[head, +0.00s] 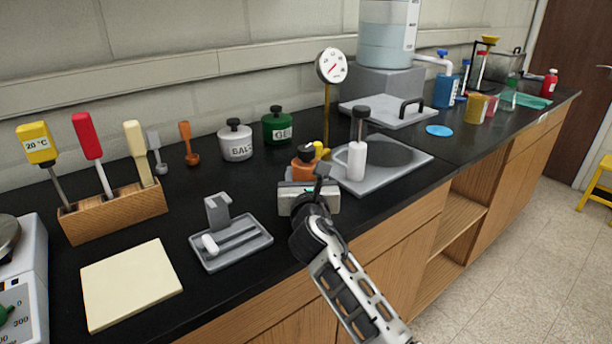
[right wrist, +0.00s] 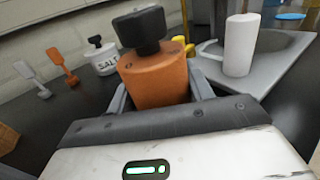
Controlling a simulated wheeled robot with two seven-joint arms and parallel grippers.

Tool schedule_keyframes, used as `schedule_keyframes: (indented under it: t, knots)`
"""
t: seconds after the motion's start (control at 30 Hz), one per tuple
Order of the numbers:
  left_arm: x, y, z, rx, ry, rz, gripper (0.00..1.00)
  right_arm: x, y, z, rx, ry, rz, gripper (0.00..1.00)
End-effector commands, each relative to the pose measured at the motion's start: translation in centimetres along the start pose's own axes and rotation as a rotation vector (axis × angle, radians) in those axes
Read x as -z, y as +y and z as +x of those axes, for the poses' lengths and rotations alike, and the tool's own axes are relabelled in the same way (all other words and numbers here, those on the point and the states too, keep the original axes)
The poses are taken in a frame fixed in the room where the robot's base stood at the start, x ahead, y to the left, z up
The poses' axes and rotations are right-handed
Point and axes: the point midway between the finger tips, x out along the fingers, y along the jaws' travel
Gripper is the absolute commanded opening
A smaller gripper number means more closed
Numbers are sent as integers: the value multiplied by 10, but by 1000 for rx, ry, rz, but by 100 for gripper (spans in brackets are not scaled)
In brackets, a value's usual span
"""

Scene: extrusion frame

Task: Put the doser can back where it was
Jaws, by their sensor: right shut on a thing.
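The orange can with a black knob on top (head: 304,168) is between the fingers of my right gripper (head: 305,178). In the right wrist view the orange can (right wrist: 155,78) stands upright, with a grey finger on each side of it. The right gripper is shut on it. Its lower part is hidden by the gripper, so I cannot tell whether it touches the bench. A grey can with a black knob (head: 236,143) and a green can with a black knob (head: 278,128) stand behind it to the left. My left gripper is not in view.
A grey tray (head: 400,165) with a white cylinder (head: 356,161) is close on the right. A dial gauge on a yellow stand (head: 331,67) rises behind. A grey holder tray (head: 231,246) lies to the left. Black bench (head: 205,185) is bare before the grey can.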

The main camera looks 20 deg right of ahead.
Motion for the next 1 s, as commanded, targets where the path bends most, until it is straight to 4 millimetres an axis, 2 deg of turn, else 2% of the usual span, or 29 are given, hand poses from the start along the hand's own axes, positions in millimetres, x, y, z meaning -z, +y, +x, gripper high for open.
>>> schedule_keyframes:
  t: [0.03, 0.07, 0.13, 0.47, 0.53, 0.67, 1.0]
  knots:
    - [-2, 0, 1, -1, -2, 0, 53, 2, 0, 0, 0, -1, -2, 25]
    - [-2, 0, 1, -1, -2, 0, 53, 3, 0, 0, 0, 0, -2, 54]
    - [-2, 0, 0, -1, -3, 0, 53, 2, 0, 0, 0, 0, -2, 73]
    - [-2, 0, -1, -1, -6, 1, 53, -1, 0, 0, 0, 0, 0, 73]
    - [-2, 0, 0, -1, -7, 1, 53, -1, 0, -5, -1, 1, 0, 73]
    - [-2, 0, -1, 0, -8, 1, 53, 0, 0, -26, -1, 1, -2, 73]
    - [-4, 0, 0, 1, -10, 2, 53, 0, 0, -97, -1, 2, -1, 73]
